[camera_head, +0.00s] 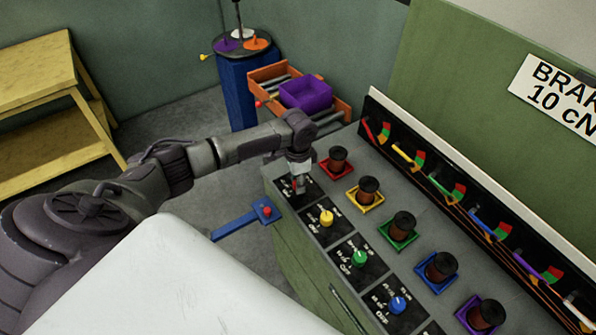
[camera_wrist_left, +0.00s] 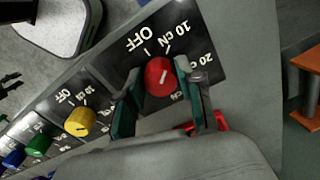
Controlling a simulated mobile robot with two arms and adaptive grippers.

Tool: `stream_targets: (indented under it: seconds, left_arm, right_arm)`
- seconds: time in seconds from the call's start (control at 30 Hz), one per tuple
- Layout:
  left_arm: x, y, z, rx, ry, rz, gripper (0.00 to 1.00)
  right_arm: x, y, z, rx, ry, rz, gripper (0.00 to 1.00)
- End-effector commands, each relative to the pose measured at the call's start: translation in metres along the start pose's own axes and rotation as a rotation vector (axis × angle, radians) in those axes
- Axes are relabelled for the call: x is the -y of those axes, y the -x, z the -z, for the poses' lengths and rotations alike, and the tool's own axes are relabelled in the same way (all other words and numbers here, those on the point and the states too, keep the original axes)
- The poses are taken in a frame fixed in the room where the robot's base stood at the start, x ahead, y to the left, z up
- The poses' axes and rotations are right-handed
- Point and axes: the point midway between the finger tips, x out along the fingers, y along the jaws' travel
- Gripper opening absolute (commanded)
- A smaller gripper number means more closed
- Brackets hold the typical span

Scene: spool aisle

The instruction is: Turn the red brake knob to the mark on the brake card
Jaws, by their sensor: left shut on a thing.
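The red brake knob (camera_wrist_left: 160,77) sits on a black dial plate (camera_wrist_left: 205,50) marked OFF, 10 cN and 20 cN. My left gripper (camera_wrist_left: 162,95) is shut on the red knob, with one green-lined finger on each side. The white line on the knob points up and slightly right, towards the 10 cN side of the dial. In the head view my left gripper (camera_head: 298,180) comes down on the knob from above and mostly hides it. The brake card (camera_head: 563,95) on the green wall reads "BRAK" and "10 CN", cut off at the picture's edge. My right gripper is not in view.
Yellow (camera_head: 326,217), green (camera_head: 359,258) and blue (camera_head: 397,305) knobs follow along the bench edge. Brown spools on coloured bases stand behind them, below a rack of coloured gauges. A purple bin (camera_head: 305,94) sits on an orange roller stand. A blue pedal arm (camera_head: 240,220) lies left of the bench.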

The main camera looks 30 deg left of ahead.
Motion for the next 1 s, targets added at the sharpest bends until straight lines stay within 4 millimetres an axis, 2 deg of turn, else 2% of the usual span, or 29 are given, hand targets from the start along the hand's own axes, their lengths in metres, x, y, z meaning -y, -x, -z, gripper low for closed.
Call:
stream_targets:
  seconds: [0.43,0.47,0.6,0.87,1.0]
  left_arm:
    - [0.0005,0.001,0.0016,-0.005,-0.011,0.002,0.02]
    - [0.0005,0.001,0.0016,-0.005,-0.01,0.002,0.4]
    - [0.0003,0.0008,0.0014,-0.004,-0.01,0.001,0.62]
    - [0.0,0.0004,0.0007,-0.002,-0.01,0.0,0.62]
    - [0.0005,0.0076,0.0013,-0.004,-0.01,0.001,0.62]
  right_arm:
    - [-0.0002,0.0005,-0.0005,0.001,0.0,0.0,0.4]
    - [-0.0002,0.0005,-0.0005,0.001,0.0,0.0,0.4]
    - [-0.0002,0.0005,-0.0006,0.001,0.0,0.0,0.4]
    - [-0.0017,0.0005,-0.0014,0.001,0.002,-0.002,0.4]
    - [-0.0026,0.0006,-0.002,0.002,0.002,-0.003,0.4]
